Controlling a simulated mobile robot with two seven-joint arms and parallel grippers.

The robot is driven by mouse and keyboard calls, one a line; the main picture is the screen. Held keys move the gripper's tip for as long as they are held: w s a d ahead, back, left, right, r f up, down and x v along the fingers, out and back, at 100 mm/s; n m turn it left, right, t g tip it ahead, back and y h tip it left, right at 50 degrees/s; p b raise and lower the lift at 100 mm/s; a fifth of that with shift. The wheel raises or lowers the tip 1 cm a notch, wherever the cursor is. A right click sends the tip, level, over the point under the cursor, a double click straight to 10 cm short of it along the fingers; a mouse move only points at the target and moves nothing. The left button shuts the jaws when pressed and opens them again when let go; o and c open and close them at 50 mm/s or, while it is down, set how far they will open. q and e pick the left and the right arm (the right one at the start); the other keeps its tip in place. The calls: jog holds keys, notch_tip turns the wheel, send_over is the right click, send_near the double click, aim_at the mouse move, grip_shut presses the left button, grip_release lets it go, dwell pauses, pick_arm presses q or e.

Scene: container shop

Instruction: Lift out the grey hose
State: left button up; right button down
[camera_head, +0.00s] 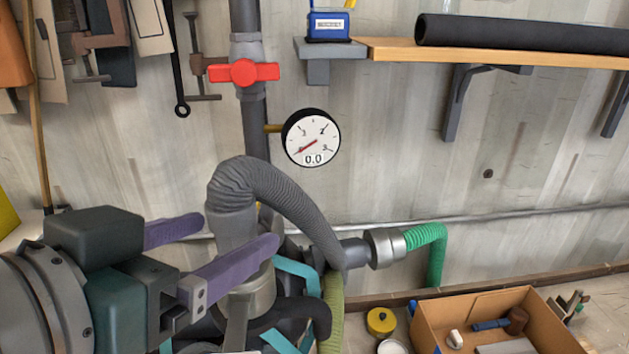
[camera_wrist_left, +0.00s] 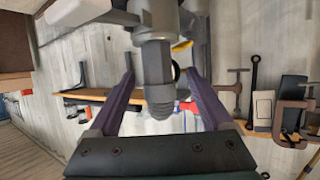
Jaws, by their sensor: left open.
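The grey hose (camera_head: 285,195) is ribbed and arches from a grey upright cuff (camera_head: 232,228) down to the right, to a pipe joint beside the green hose (camera_head: 425,235). My left gripper (camera_head: 238,233) comes in from the left with two purple fingers, open. One finger passes in front of the cuff; the other's tip is on its left, close to it. In the left wrist view, a grey stepped fitting with a ribbed end (camera_wrist_left: 160,98) shows between the spread fingers of my left gripper (camera_wrist_left: 160,75). Contact cannot be told. My right gripper is not in view.
A vertical pipe with a red valve handle (camera_head: 244,72) and a pressure gauge (camera_head: 311,138) stand behind the hose. A wooden shelf (camera_head: 500,54) holds a black tube. An open crate (camera_head: 425,318) with tools is at lower right. Teal and olive hoses crowd below.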

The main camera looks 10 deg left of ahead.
pick_arm(q)
jog(key=shift+w, duration=0.3)
jog(key=shift+w+d+f+p, duration=0.15)
jog(key=shift+w+p, duration=0.35)
jog(key=shift+w, duration=0.05)
jog(key=p+x, duration=0.1)
jog(key=x, duration=0.2)
jog(key=shift+d+f, duration=0.1)
jog(key=shift+w+d+f, duration=0.1)
jog(key=shift+w+f, duration=0.2)
jog(key=shift+w, duration=0.15)
grip_shut()
jog(key=shift+r, duration=0.1)
